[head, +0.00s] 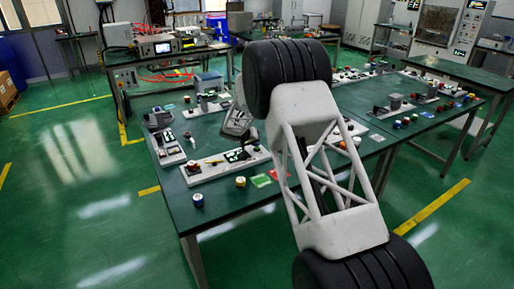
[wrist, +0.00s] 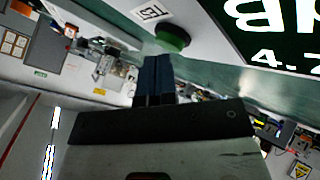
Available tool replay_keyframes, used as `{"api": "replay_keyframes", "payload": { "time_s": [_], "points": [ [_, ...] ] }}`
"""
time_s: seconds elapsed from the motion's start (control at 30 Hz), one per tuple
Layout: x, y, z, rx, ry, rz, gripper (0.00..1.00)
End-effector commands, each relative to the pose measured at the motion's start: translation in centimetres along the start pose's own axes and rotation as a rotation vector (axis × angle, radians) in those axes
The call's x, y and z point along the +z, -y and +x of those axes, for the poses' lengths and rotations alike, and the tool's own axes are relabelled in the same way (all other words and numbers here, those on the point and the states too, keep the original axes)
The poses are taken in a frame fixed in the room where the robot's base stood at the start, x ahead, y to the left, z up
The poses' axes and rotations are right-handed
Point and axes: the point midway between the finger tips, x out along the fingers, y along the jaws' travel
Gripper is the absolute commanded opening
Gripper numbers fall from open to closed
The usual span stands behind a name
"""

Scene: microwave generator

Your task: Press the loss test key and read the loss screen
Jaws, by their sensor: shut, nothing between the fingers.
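In the wrist view my gripper (wrist: 155,60) is shut and empty, its dark blue fingers together. Its tips are just below a round green key (wrist: 172,37) on a white panel. Whether they touch the key I cannot tell. A white label (wrist: 150,12) with dark marks lies left of the key. A dark green screen (wrist: 268,32) fills the upper right, with large white characters cut off by the frame edge; "4.7" can be partly read. In the head view, my own arm covers much of the bench, and I cannot make out which unit carries this key.
A green-topped bench (head: 215,212) holds several white panel units, including a long one with a small screen (head: 238,155). Another bench with instruments (head: 162,48) stands behind on the left.

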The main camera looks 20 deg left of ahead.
Motion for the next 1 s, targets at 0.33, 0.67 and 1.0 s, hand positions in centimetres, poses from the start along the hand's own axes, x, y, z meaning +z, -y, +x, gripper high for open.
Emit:
{"api": "replay_keyframes", "payload": {
  "time_s": [0.33, 0.67, 1.0],
  "points": [
    [-0.3, -0.3, -0.5, 0.000, 0.001, 0.000, 0.00],
    [-0.9, -0.9, -1.3, 0.000, 0.000, 0.000, 0.00],
    [-0.9, -1.0, -1.3, 0.000, 0.000, 0.000, 0.00]
  ]
}}
